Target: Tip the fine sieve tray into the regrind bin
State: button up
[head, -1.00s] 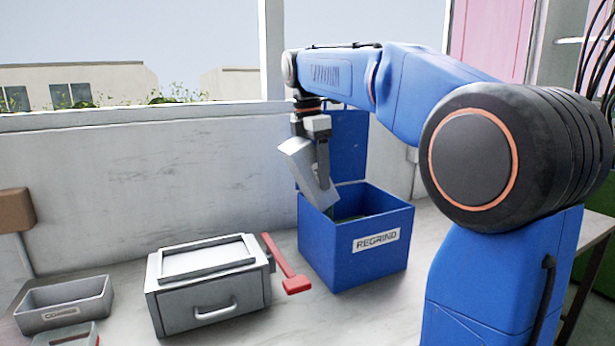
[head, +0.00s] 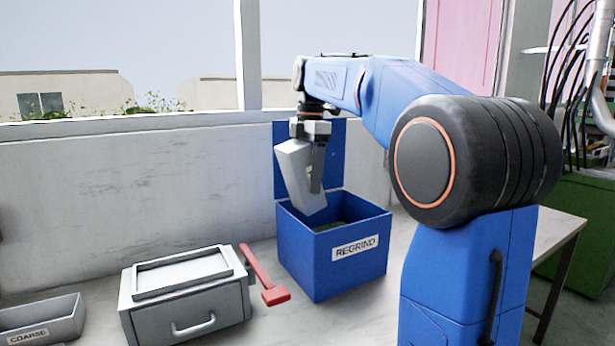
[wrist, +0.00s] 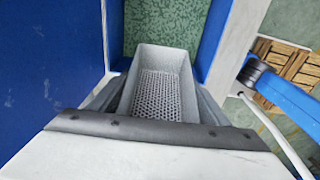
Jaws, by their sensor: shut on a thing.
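The regrind bin (head: 308,262) is a blue open box with a REGRIND label, its blue lid raised at the back. My gripper (head: 314,170) is above the bin's left part, shut on a grey tray (head: 297,172). The tray is tilted steeply, its lower end at the bin's opening. In the wrist view the tray (wrist: 160,62) shows a perforated floor and no pieces on it. Below it, green speckled material (wrist: 160,22) shows inside the bin. Part of the tray is hidden by my gripper.
A grey drawer box (head: 190,297) with a handle stands left of the bin. A red-handled tool (head: 262,275) lies between them. A grey tray labelled COARSE (head: 40,320) is at the far left. A wall and window are behind.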

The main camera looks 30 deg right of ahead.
jog(key=shift+s+a+f+h, duration=0.1)
jog(key=shift+a+f+h, duration=0.15)
jog(key=shift+a+h, duration=0.5)
jog(key=shift+w+a+f+h, duration=0.1)
jog(key=shift+a+f+h, duration=0.25)
jog(key=shift+a, duration=0.75)
jog(key=shift+s+a+f+h, duration=0.1)
jog(key=shift+a+f+h, duration=0.1)
jog(key=shift+a+h, duration=0.55)
jog(key=shift+a, duration=0.15)
jog(key=shift+a+f+h, duration=0.4)
jog(key=shift+a+f, duration=0.1)
jog(key=shift+a, duration=0.25)
jog(key=shift+a+f+h, duration=0.35)
jog(key=shift+a+f, duration=0.15)
jog(key=shift+a, duration=0.25)
jog(key=shift+c, duration=0.2)
jog(key=shift+o, duration=0.2)
jog(key=shift+a+f, duration=0.1)
jog(key=shift+a, duration=0.05)
jog(key=a+h, duration=0.1)
jog(key=h, duration=0.1)
jog(key=a+f+h, duration=0.1)
jog(key=a+h, duration=0.2)
jog(key=h, duration=0.1)
jog(key=shift+a+f, duration=0.25)
jog(key=shift+f, duration=0.1)
